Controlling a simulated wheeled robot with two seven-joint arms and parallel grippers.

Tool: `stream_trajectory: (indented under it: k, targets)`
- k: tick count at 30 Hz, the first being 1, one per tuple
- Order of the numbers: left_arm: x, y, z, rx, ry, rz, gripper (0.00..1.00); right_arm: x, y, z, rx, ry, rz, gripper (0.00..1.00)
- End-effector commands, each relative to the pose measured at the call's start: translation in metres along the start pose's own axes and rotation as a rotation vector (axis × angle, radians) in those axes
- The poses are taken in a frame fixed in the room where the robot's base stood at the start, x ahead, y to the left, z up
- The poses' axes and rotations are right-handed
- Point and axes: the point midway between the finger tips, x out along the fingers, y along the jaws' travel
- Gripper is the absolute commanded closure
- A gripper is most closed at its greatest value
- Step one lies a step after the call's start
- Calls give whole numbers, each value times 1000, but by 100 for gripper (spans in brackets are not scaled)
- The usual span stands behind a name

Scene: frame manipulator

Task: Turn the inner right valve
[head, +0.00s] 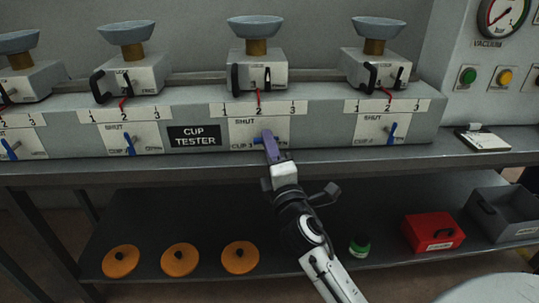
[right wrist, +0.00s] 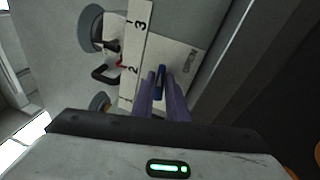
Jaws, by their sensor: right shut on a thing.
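The inner right valve has a blue handle (head: 257,141) on the panel marked CUP 3, right of the CUP TESTER sign. A short piece of the handle shows to the left of my right gripper (head: 269,139), whose purple fingers cover the rest. In the right wrist view the blue handle (right wrist: 160,78) sits between the two fingers (right wrist: 162,88), facing the white panel with its scale 1-2-3. My right gripper is shut on it. The exact angle of the handle is hard to tell. My left gripper is not in view.
Similar blue handles stand on the neighbouring panels, at right (head: 391,133) and left (head: 130,144). Above the gripped valve is a block with a black handle (head: 236,78) and a cup (head: 255,27). A notepad (head: 483,140) lies at the bench's right. Orange discs (head: 180,260) lie on the lower shelf.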

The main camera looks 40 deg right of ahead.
Motion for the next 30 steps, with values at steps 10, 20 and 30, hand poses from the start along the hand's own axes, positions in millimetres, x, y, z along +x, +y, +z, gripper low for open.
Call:
stream_trajectory:
  k: [10, 20, 30]
  targets:
    - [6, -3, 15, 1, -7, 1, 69, -1, -3, -1, 118, -23, 15, 100]
    - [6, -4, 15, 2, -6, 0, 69, 0, -2, -1, 133, -26, 16, 100]
    - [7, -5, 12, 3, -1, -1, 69, 0, -2, -1, 132, -26, 17, 68]
